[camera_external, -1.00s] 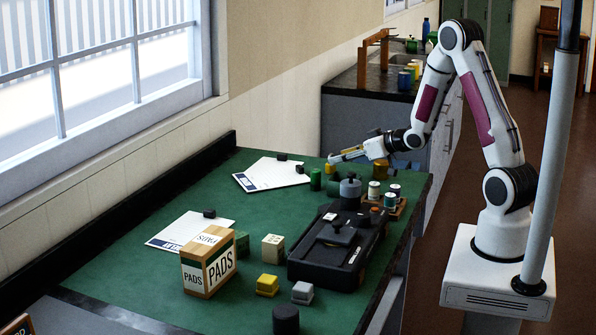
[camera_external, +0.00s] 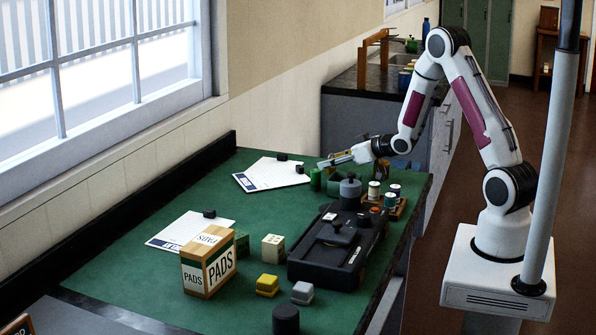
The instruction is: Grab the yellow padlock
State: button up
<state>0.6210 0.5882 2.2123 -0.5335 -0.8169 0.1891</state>
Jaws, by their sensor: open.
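A small yellow blocky object (camera_external: 267,285) sits on the green bench top near the front, left of a similar grey one; at this size I cannot tell for sure that it is the padlock. My gripper (camera_external: 328,162) is open at the far end of the bench, pointing left and slightly down, well away from this object. A little yellow shows at the gripper's fingers, and I cannot tell whether it belongs to the gripper or to something behind it. A green cylinder (camera_external: 316,180) stands just below the fingertips.
A PADS box (camera_external: 208,262), a cream cube (camera_external: 273,248) and a grey block (camera_external: 302,292) stand nearer.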

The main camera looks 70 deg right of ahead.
jog(key=shift+w+f, duration=0.15)
jog(key=shift+w, duration=0.15)
jog(key=c, duration=1.3)
jog(key=shift+r, duration=5.05)
